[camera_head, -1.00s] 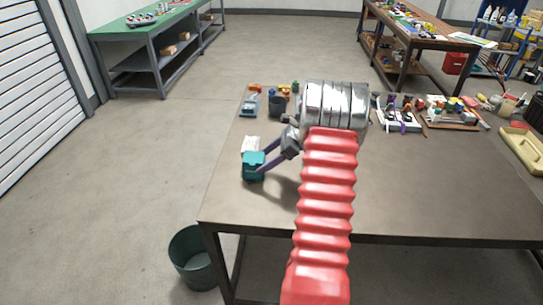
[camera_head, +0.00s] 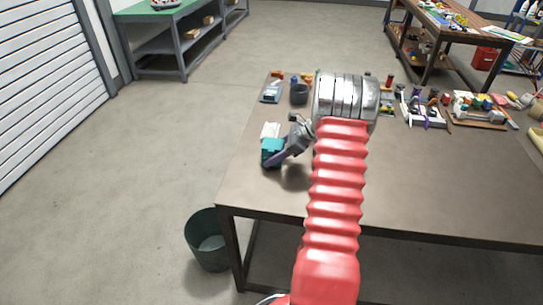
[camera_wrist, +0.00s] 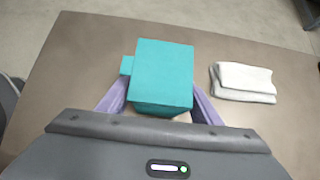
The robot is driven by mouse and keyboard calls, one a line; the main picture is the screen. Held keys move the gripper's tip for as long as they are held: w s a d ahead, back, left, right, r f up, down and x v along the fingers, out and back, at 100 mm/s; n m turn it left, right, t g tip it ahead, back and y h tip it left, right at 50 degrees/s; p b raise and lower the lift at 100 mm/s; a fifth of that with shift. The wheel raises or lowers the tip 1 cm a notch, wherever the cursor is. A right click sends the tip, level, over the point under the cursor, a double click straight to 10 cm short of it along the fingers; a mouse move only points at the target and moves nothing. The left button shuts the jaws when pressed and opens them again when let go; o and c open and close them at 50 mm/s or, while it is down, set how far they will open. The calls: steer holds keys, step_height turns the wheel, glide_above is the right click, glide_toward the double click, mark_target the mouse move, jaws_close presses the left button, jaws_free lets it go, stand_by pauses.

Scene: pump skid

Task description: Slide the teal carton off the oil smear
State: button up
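The teal carton (camera_head: 271,152) stands on the brown table near its left edge. In the wrist view the carton (camera_wrist: 162,72) sits centrally between my two purple fingers, with a small teal tab on its left side. My gripper (camera_head: 276,160) has one finger on each side of the carton. I see no clear gap between fingers and carton, but the carton hides the fingertips, so I cannot tell whether they grip it. I cannot make out the oil smear in either view.
A folded white cloth (camera_wrist: 243,81) lies just beside the carton; it also shows in the head view (camera_head: 270,130). A dark cup (camera_head: 299,94) and small items stand farther back. A green bin (camera_head: 207,240) is on the floor. The table's front middle is bare.

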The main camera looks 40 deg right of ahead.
steer(key=c, duration=1.1)
